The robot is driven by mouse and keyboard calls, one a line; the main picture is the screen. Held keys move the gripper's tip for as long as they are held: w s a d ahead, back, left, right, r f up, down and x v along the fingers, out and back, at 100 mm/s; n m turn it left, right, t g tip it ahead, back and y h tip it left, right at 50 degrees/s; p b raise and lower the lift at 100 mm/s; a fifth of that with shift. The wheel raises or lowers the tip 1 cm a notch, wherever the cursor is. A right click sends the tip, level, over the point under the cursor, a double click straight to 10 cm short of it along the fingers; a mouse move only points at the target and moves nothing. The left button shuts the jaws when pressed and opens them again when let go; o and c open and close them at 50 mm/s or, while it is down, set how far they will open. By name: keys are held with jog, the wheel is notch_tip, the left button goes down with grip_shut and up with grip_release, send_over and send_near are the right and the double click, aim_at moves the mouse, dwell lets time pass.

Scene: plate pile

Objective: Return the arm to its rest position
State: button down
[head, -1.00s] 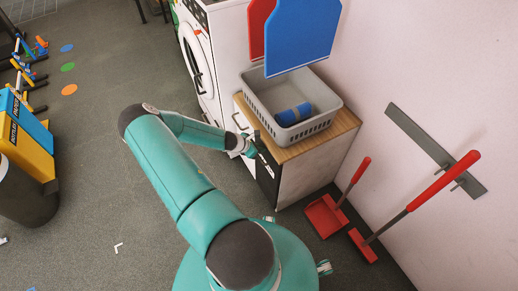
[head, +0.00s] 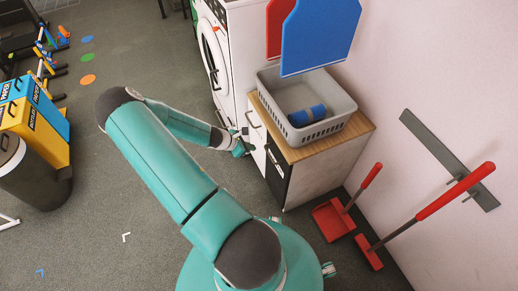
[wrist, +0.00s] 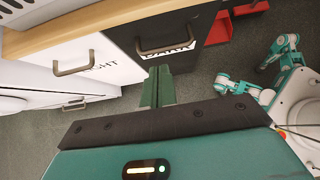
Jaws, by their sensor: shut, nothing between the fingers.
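My gripper (head: 243,149) is at the end of my teal arm, which reaches forward and bends back to the right in the head view. In the wrist view its green fingers (wrist: 158,88) are together with nothing between them. They point toward the front of a small cabinet (head: 322,172) with a wooden top. The gripper is close in front of the cabinet's white and black fronts. I cannot tell the exact gap. A drawer handle (wrist: 165,48) on the black front shows just beyond the fingertips.
A grey basket (head: 345,119) holding a blue roll (head: 307,115) stands on the cabinet. A white washing machine (head: 240,55) is beside it. A red dustpan (head: 333,219) and brush lean near the right wall.

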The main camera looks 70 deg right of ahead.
jog(key=shift+w+a+r, duration=0.3)
jog(key=shift+w+r, duration=0.1)
jog(key=shift+r, duration=0.05)
jog(key=w+a+r+m+t+y, duration=0.1)
jog(key=w+a+r+m+t, duration=0.2)
jog(key=w+a+r, duration=0.85)
jog(key=w+a+r+m+t+y, duration=0.3)
jog(key=w+a+r, duration=0.45)
jog(key=r, duration=0.65)
jog(key=s+a+r+m+t+y, duration=0.1)
jog(key=s+a+r+t, duration=0.2)
jog(key=s+a+r, duration=0.3)
jog(key=s+a+r+m+t+y, duration=0.1)
jog(key=s+a+r, duration=0.5)
jog(key=a+r, duration=0.9)
jog(key=a+m+t, duration=0.1)
jog(key=a+t, duration=0.1)
jog(key=a, duration=0.4)
jog(key=shift+r, duration=0.2)
